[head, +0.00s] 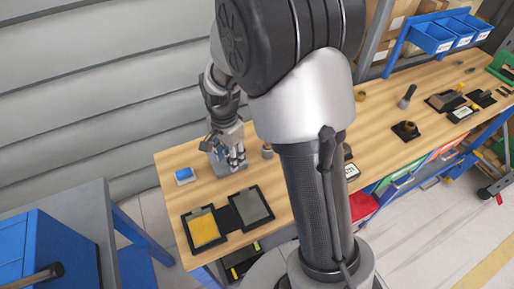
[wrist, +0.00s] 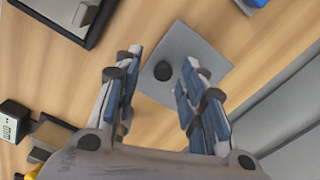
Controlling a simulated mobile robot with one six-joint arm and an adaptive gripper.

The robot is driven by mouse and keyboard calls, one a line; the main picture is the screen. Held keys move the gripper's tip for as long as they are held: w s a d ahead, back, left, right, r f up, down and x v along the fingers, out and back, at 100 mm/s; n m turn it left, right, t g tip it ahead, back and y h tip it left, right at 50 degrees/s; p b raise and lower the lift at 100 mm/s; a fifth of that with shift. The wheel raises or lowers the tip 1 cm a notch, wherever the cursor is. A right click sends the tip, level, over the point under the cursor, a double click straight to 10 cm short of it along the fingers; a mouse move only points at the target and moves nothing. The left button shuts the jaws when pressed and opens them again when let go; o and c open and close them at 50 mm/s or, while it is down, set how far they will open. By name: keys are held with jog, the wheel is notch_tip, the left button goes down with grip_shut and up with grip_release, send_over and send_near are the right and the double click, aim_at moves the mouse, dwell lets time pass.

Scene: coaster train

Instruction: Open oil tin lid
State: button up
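A grey box-shaped tin (wrist: 203,47) with a round black knob or cap (wrist: 163,70) near one corner shows below my gripper in the wrist view. I take it for the oil tin. In the head view the tin (head: 217,161) stands on the wooden bench, partly hidden behind my fingers. My gripper (wrist: 162,72) is open, with its fingers apart. The black cap shows in the gap between the fingertips in the wrist view. I cannot tell whether the fingertips are level with it or above it. In the head view my gripper (head: 237,161) points down at the tin.
A blue and white block (head: 185,175) lies left of the tin on the bench (head: 205,187). Black-framed trays, one yellow (head: 205,230) and one grey (head: 250,207), lie in front. A small grey-brown cylinder (head: 267,151) stands right of the tin. A grey wall (head: 100,90) rises behind.

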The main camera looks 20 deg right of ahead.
notch_tip(320, 180, up, 18)
jog(key=p, duration=0.5)
jog(key=s+r+n+t, duration=0.1)
jog(key=s+r+n, duration=0.2)
jog(key=s+n, duration=0.2)
jog(key=s+r+n+t, duration=0.2)
jog(key=s+r+n, duration=0.2)
jog(key=s, duration=0.7)
jog(key=shift+s+d+r+n+t+b, duration=0.3)
jog(key=shift+d+n, duration=0.1)
jog(key=shift+n, duration=0.4)
